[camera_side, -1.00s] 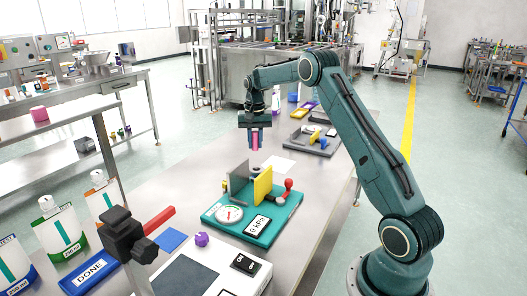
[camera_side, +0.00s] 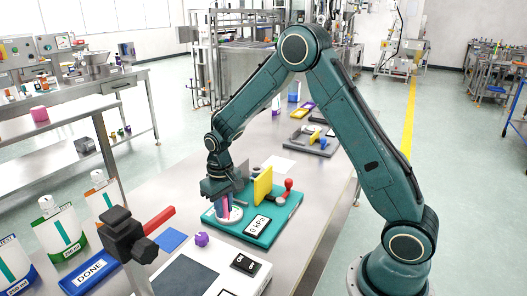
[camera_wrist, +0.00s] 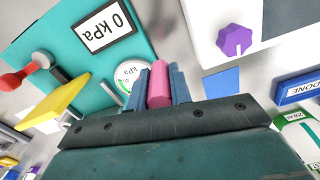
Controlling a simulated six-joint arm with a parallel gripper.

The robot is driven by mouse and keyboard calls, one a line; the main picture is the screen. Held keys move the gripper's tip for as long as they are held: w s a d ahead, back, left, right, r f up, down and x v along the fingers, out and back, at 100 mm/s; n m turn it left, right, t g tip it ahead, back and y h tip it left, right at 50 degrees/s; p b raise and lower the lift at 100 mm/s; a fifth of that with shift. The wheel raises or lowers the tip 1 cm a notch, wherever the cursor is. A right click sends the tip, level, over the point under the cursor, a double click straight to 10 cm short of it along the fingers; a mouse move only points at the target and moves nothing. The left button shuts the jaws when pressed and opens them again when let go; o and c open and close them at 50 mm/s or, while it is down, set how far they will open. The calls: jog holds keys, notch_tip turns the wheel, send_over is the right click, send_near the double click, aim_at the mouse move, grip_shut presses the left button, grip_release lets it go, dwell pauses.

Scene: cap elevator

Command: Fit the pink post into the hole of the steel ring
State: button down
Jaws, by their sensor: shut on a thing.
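My gripper (camera_side: 224,205) is shut on the pink post, its fingers on either side of it. The pink post (camera_wrist: 158,84) shows between the blue fingers in the wrist view, and part of it shows in the side view (camera_side: 227,203). In the side view my gripper is low over the near left part of the teal fixture (camera_side: 262,236), at the round gauge (camera_side: 232,216). Whether the post touches the fixture is unclear. I cannot make out the steel ring for certain in either view.
On the teal fixture stand a yellow plate (camera_side: 263,185) and a red-knobbed lever (camera_side: 289,184), close to my gripper. A purple knob (camera_side: 202,239) and a blue square (camera_side: 169,240) lie nearer the camera. A grey tray (camera_side: 311,143) stands farther back.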

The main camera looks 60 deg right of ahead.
jog(key=s+a+f+n, duration=0.1)
jog(key=s+a+n, duration=0.1)
jog(key=s+a, duration=0.2)
jog(key=shift+f, duration=0.3)
jog(key=d, duration=0.6)
jog(key=shift+d, duration=0.4)
notch_tip(320, 180, up, 19)
jog(key=w+d+r+m, duration=0.1)
jog(key=w+d+m, duration=0.3)
jog(key=d, duration=0.6)
jog(key=w+d+r+m, duration=0.1)
jog(key=w+d+m, duration=0.35)
jog(key=d, duration=0.55)
jog(key=s+d+f+m, duration=0.1)
jog(key=s+d+m, duration=0.35)
jog(key=d, duration=0.65)
jog(key=s+d+f+m, duration=0.1)
jog(key=s+d+m, duration=0.3)
jog(key=d, duration=0.6)
jog(key=shift+m, duration=0.4)
jog(key=shift+w+f, duration=0.25)
jog(key=shift+f, duration=0.65)
jog(key=shift+w+f, duration=0.25)
jog(key=shift+f, duration=0.6)
jog(key=shift+w+f, duration=0.25)
jog(key=shift+f, duration=0.65)
